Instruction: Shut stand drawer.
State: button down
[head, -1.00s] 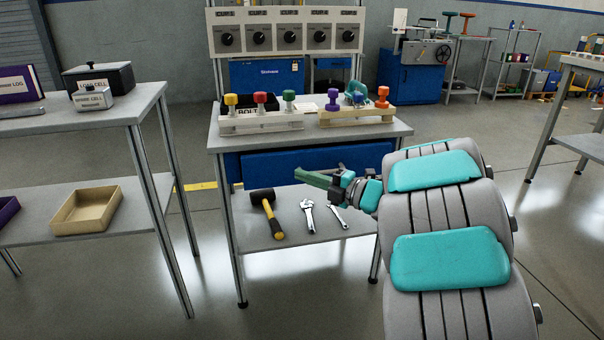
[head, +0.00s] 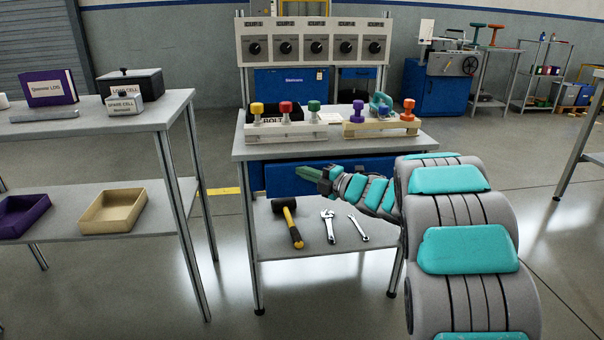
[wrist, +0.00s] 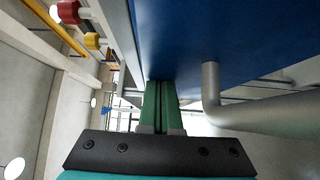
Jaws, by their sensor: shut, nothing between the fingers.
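The stand's blue drawer (head: 287,185) sits under the tabletop of the middle stand in the head view. Its front stands a little forward of the darker blue frame beside it, so it looks partly open. My gripper (head: 304,172) is shut and empty, its green fingers in front of the drawer's left half. My arm hides much of the drawer's right part. In the wrist view, the shut fingers (wrist: 160,84) point at the blue drawer front (wrist: 215,35), close to it or touching; I cannot tell which. The grey bar handle (wrist: 212,95) is right of the fingers, apart from them.
The stand's top (head: 335,148) carries racks of coloured knobs. Its lower shelf (head: 290,243) holds a hammer (head: 287,220) and two wrenches. A side table (head: 140,119) with boxes stands at left. Open floor lies between them and in front.

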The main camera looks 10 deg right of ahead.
jog(key=shift+w+p, duration=0.35)
jog(key=shift+w, duration=1.6)
jog(key=shift+w+r, duration=0.1)
jog(key=shift+w, duration=0.1)
